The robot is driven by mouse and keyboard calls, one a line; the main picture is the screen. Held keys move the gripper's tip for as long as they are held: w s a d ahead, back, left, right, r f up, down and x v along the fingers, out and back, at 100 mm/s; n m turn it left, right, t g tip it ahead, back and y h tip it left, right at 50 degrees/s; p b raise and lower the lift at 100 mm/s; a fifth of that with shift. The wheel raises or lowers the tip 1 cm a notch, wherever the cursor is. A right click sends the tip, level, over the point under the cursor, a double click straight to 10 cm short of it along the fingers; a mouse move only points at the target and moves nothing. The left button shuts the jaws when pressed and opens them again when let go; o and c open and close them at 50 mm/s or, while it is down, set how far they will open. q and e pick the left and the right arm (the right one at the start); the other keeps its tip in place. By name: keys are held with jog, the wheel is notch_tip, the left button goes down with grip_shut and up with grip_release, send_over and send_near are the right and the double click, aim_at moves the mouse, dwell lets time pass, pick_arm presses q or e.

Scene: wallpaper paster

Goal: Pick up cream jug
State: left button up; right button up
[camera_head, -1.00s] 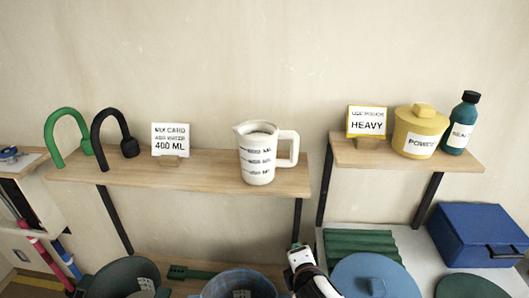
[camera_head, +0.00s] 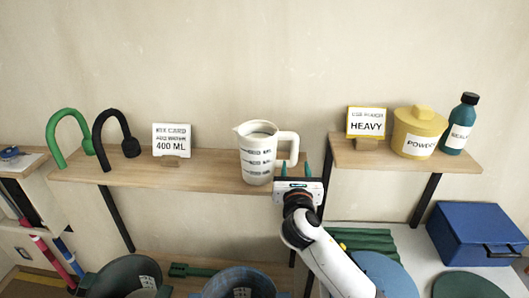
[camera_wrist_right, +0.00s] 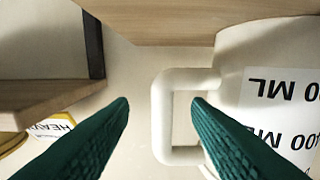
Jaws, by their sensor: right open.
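The cream jug (camera_head: 257,158) stands upright on the left wooden shelf near its right end, with its handle to the right and ML markings on its front. My right gripper (camera_head: 295,168) is at the shelf's right end, just right of the jug's handle and in front of it. In the right wrist view its two green fingers (camera_wrist_right: 160,108) are apart and empty. The jug's handle (camera_wrist_right: 160,120) shows in the gap between them, near the right finger; I cannot tell if they touch. My left gripper is not in view.
The left shelf (camera_head: 205,167) also holds a 400 ML card (camera_head: 171,138) and green and black hooked hoses. The right shelf (camera_head: 425,160) holds a HEAVY card, a yellow powder pot (camera_head: 420,132) and a teal bottle (camera_head: 459,125). Buckets (camera_head: 240,284) stand below.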

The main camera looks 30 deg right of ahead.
aim_at(294, 159)
jog(key=p+x, duration=0.1)
jog(key=x, duration=0.4)
jog(key=shift+a+r+p, duration=0.15)
jog(key=shift+r+p, duration=0.05)
jog(key=shift+p, duration=0.15)
jog(key=shift+w+f, duration=0.1)
jog(key=shift+w, duration=0.2)
jog(key=shift+s, duration=0.1)
grip_shut()
